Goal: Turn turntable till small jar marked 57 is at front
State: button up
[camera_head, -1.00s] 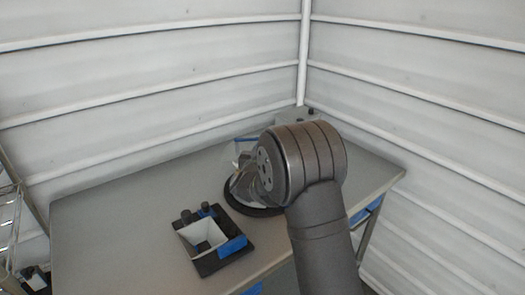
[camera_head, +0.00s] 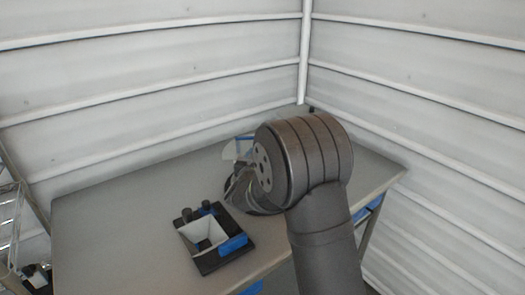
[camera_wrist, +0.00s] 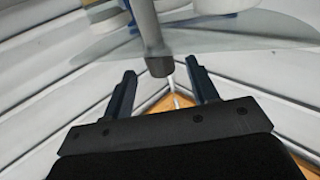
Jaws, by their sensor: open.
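In the wrist view, a pale, see-through-looking disc (camera_wrist: 250,40) spans the upper part. No number is readable, so I cannot tell which jar is 57. My gripper (camera_wrist: 160,66) is open. A dark grey post (camera_wrist: 157,62) appears between its fingers, apart from both; its depth is unclear.
A black-framed hopper (camera_head: 205,262) with a white funnel and blue parts stands on the bench, left of the turntable. The grey bench (camera_head: 110,215) is bare at left. Ribbed walls meet behind it. A wire rack (camera_head: 10,215) stands at far left.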

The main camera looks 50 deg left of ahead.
jog(key=shift+v, duration=1.4)
jog(key=shift+r, duration=0.65)
jog(key=shift+c, duration=0.2)
jog(key=shift+x, duration=3.7)
grip_shut()
